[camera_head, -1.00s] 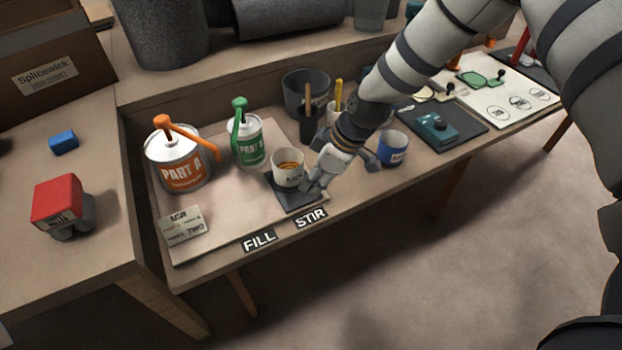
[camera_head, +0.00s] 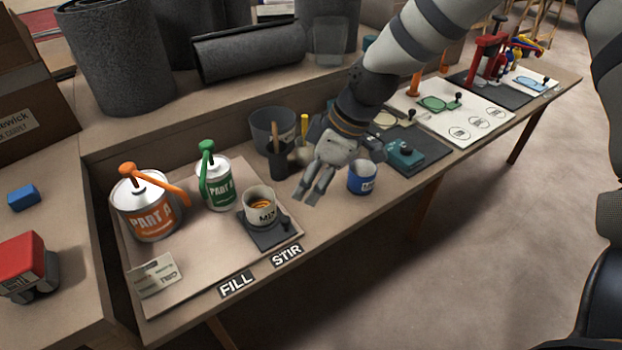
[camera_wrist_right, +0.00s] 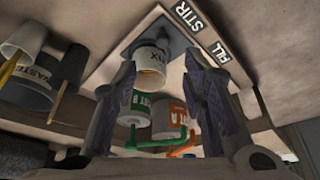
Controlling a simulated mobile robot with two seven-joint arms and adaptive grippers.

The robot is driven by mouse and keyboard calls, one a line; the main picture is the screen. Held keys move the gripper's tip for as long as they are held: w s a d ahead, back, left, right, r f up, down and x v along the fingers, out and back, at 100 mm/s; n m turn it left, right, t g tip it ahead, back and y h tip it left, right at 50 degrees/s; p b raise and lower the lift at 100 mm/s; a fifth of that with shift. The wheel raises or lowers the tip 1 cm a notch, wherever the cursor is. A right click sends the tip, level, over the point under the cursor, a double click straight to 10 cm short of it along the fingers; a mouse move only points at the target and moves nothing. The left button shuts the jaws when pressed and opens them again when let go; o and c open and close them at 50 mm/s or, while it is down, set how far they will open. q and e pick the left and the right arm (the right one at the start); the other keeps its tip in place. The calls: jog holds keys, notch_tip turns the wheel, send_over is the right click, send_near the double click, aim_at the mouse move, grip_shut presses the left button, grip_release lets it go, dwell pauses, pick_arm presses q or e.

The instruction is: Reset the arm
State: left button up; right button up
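My right arm (camera_head: 395,75) reaches in from the upper right of the head view. Its gripper (camera_head: 311,195) hangs above the bench, to the right of the white MIX cup (camera_head: 261,212), and does not touch it. In the right wrist view the two fingers (camera_wrist_right: 165,105) stand well apart with nothing between them. The MIX cup (camera_wrist_right: 152,75) shows beyond them. The cup stands on a dark stir pad (camera_head: 268,238) and has an orange-brown content. My left gripper does not show.
The PART A can (camera_head: 145,212) and PART B can (camera_head: 213,187) stand left of the cup. A blue cup (camera_head: 362,178) stands just right of the gripper. A dark bin (camera_head: 268,127) and a holder with tools (camera_head: 278,163) are behind. Open floor (camera_head: 470,270) lies in front.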

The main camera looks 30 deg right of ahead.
jog(key=shift+r, duration=0.1)
dwell(0.3)
jog(key=s+a+f+m+g+h+p, duration=0.1)
jog(key=s+a+f+m, duration=0.15)
jog(key=s+f, duration=0.5)
jog(key=s+a+f+m+g+p, duration=0.1)
jog(key=s+f+m+g, duration=0.15)
jog(key=s+f, duration=0.5)
pick_arm(q)
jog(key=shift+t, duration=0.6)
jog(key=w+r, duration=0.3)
jog(key=shift+p, duration=0.3)
pick_arm(e)
jog(key=s+f+m+g+h, duration=0.2)
jog(key=s+m, duration=0.2)
jog(key=s, duration=1.9)
jog(key=shift+d+f+m, duration=0.15)
jog(key=shift+d+m, duration=0.05)
jog(key=shift+m, duration=0.2)
